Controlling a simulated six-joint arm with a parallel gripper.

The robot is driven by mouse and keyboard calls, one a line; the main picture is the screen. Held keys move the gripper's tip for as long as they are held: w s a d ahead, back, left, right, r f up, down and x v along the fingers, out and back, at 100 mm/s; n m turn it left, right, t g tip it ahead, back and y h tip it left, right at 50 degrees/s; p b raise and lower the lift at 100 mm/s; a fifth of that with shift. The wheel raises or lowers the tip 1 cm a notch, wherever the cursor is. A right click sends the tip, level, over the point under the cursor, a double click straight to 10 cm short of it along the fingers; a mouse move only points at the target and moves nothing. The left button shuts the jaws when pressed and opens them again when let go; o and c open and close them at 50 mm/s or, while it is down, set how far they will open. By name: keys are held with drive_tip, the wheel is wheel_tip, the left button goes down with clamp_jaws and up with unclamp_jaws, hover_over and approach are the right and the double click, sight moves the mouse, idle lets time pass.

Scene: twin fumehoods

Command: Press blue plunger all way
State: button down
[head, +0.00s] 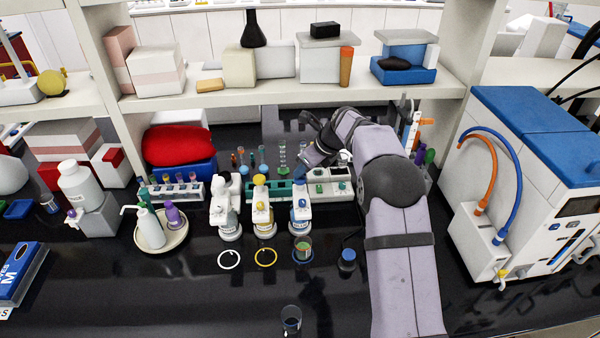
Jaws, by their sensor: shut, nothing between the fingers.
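Three dispenser bottles stand in a row on the black bench: a white one (229,215), a yellow-marked one (263,215) and a blue-marked one (300,218) on the right. My gripper (306,170) is above the blue-marked dispenser, pointing down at its top. It is shut with nothing held. The blue plunger is mostly hidden by my gripper, so I cannot tell whether they touch or how far down it is. A beaker with greenish contents (303,249) stands in front of the blue-marked dispenser.
A white ring (229,259) and a yellow ring (265,257) mark the bench. A small blue-capped bottle (347,260) stands beside my arm, and a glass (291,320) stands near the front. Tube racks (328,185) lie behind. A shelf (290,90) is overhead.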

drive_tip(key=shift+r+p, duration=0.65)
drive_tip(key=shift+r, duration=1.05)
drive_tip(key=s+d+f+n+g+h+b, duration=0.1)
drive_tip(key=s+d+f+n+b, duration=0.1)
drive_tip(key=s+f+n, duration=0.3)
drive_tip(key=s+d+f+n+g+h+b, duration=0.2)
drive_tip(key=s+n, duration=1.1)
drive_tip(key=s, duration=0.9)
drive_tip(key=s+d+f+n+g+h+b, duration=0.1)
drive_tip(key=s+d+f+n+b, duration=0.2)
drive_tip(key=s, duration=1.1)
wheel_tip(320, 180, down, 5)
drive_tip(key=n+b, duration=0.3)
drive_tip(key=n, duration=0.3)
drive_tip(key=shift+d+f, duration=0.15)
drive_tip(key=shift+d, duration=0.1)
